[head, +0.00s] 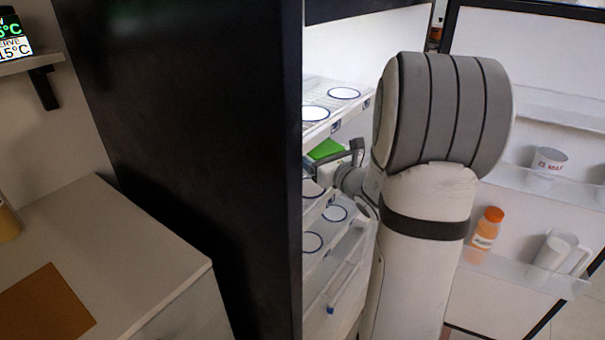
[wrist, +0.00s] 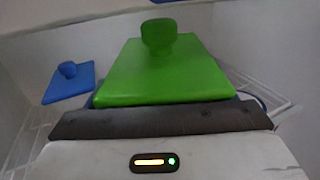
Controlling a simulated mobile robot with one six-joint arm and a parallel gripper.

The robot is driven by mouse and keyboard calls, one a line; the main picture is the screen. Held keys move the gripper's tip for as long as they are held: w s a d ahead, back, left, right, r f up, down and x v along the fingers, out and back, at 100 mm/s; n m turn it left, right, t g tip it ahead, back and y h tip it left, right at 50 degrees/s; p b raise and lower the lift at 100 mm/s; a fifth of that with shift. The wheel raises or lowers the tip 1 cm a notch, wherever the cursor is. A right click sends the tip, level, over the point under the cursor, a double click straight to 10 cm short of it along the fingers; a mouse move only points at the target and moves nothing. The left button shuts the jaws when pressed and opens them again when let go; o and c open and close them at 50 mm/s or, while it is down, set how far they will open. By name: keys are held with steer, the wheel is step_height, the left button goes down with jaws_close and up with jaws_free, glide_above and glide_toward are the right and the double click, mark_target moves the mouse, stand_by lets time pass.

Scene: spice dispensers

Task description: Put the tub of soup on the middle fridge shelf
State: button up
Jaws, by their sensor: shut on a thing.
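A tub with a green lid and knob (wrist: 165,75) fills the middle of the wrist view. Its green lid also shows in the head view (head: 325,150), inside the open fridge. My gripper (head: 345,158) is shut on this tub; the dark gripper bar (wrist: 160,119) lies along the lid's near edge. The tub's body and underside are hidden, so I cannot tell whether it rests on a shelf. The tub is level with the gap between the upper fridge shelf (head: 345,112) and the lower shelf (head: 322,225).
A blue lid with a knob (wrist: 69,83) is behind and left of the green one. Blue-ringed circles mark the upper and lower shelves. The open fridge door (head: 525,110) holds a white cup (head: 549,161), an orange bottle (head: 487,229) and a white jug (head: 556,250).

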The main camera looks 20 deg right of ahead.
steer(key=w+a, duration=0.1)
steer(key=w, duration=0.1)
steer(key=shift+w+a, duration=0.3)
steer(key=shift+a, duration=0.05)
steer(key=shift+w+a+f, duration=0.1)
steer(key=shift+w+a, duration=0.05)
steer(key=shift+w, duration=0.05)
steer(key=shift+s+f+b, duration=0.1)
steer(key=shift+f+b, duration=0.75)
steer(key=shift+f, duration=2.35)
steer(key=shift+w+f, duration=0.2)
steer(key=shift+f, duration=0.15)
steer(key=o, duration=1.3)
steer(key=shift+c, duration=0.2)
